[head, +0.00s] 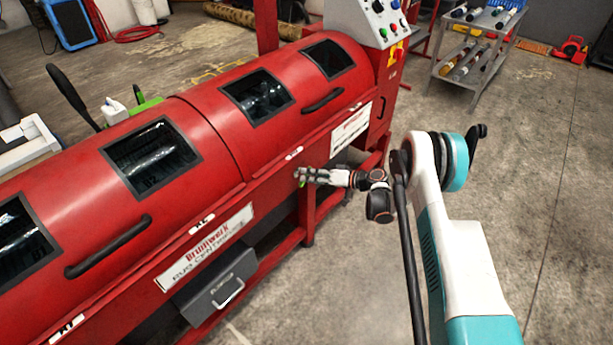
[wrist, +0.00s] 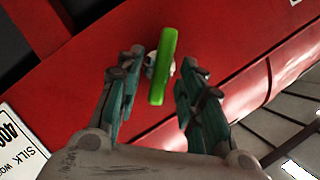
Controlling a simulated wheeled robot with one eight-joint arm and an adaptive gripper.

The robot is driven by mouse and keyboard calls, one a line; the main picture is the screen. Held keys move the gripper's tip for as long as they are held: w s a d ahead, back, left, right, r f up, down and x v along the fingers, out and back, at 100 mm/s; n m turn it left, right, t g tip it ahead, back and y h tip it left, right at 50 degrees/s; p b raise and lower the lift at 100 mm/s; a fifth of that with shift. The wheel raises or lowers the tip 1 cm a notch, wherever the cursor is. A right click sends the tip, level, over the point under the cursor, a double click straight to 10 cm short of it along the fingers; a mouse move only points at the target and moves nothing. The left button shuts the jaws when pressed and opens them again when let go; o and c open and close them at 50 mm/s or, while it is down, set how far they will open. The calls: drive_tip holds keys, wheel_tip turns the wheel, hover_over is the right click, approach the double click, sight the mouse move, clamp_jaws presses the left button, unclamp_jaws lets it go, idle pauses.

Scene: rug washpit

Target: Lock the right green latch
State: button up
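The green latch (wrist: 162,70) is a bright green bar on a small pale mount, fixed to the red machine's front face. In the wrist view it stands nearly upright, tilted slightly. My gripper (wrist: 163,63) is open, with one finger on each side of the latch and a small gap visible on both sides. In the head view my gripper (head: 303,176) is against the lower front of the red machine (head: 215,110), and only a small green bit of the latch (head: 301,183) shows beside the fingertips. The rest of the latch is hidden there.
The machine's lids have dark windows and black handles (head: 322,100). A grey drawer (head: 218,290) sits below the front sign (head: 205,247). A control panel (head: 372,20) is at the machine's right end. A grey cart (head: 475,45) stands farther back.

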drive_tip(key=v, duration=0.9)
drive_tip(key=shift+d, duration=0.35)
drive_tip(key=shift+o, duration=0.6)
drive_tip(key=shift+r, duration=0.1)
